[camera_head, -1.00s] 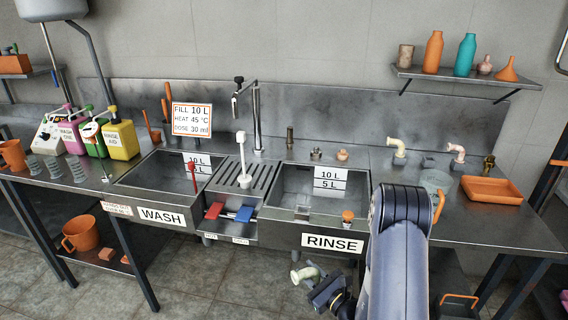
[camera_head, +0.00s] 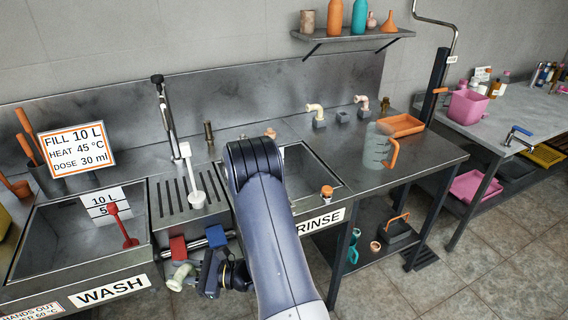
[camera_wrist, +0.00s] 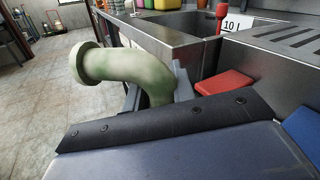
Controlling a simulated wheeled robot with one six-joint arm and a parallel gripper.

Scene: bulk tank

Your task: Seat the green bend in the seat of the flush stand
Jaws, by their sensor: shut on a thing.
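The pale green bend (camera_head: 180,276) is held at my gripper (camera_head: 194,277), low in front of the sink bench in the head view. In the wrist view, the green bend (camera_wrist: 135,68) is clamped between the jaws of my gripper (camera_wrist: 157,92), its flanged end pointing left. A row of small grey blocks stands at the back of the bench, apparently the flush stand. The middle block (camera_head: 342,117) looks empty. A cream bend (camera_head: 315,111) stands in the left block and a pink bend (camera_head: 361,102) in the right one. My gripper is far from these blocks.
A clear jug (camera_head: 376,148) with an orange handle stands in front of the blocks. An orange tray (camera_head: 402,124) lies to their right. Red (camera_head: 178,249) and blue (camera_head: 216,236) pieces sit close above my gripper.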

